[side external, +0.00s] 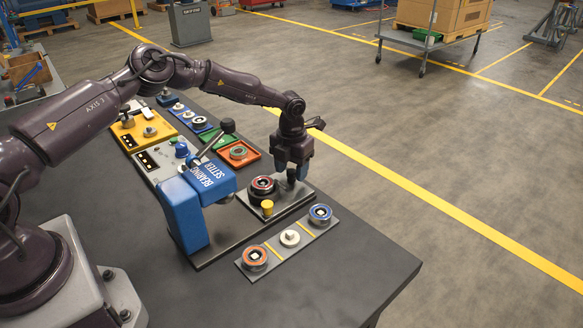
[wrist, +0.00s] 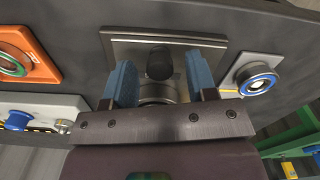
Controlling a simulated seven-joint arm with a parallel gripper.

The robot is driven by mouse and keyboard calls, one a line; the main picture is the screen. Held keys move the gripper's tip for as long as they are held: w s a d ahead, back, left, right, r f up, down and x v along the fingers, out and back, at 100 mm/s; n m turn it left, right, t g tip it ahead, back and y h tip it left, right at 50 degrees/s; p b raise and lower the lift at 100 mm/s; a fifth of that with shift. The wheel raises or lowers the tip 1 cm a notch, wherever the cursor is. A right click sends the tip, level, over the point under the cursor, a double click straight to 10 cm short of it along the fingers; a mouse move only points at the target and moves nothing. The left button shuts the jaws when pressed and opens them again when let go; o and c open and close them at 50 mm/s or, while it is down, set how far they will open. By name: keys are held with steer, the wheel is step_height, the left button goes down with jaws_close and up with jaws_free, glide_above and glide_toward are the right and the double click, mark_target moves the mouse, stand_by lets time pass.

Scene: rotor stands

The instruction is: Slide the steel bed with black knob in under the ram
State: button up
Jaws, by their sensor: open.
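The steel bed (side external: 297,202) is a flat plate drawn out to the right of the blue press marked BEARING SETTER (side external: 208,180). A dark part with a red ring (side external: 262,186) sits on it, beside a small yellow-topped peg (side external: 267,207). The black knob (wrist: 160,64) stands upright on the bed (wrist: 190,50) in the wrist view. My gripper (side external: 291,171) is down over the bed's far right end. In the wrist view my gripper (wrist: 160,80) is open, with a blue finger on either side of the knob; I see gaps.
A grey strip (side external: 272,250) with ringed parts and a pale piece lies in front of the bed. An orange tray (side external: 238,153) lies behind, near the press lever (side external: 215,140). Several more parts stand farther back. The front of the dark table (side external: 320,280) is clear.

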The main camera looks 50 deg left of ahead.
mark_target(255, 186)
jaws_close()
steer(key=shift+s, duration=5.55)
jaws_free()
steer(key=shift+r, duration=0.1)
step_height(255, 186, up, 13)
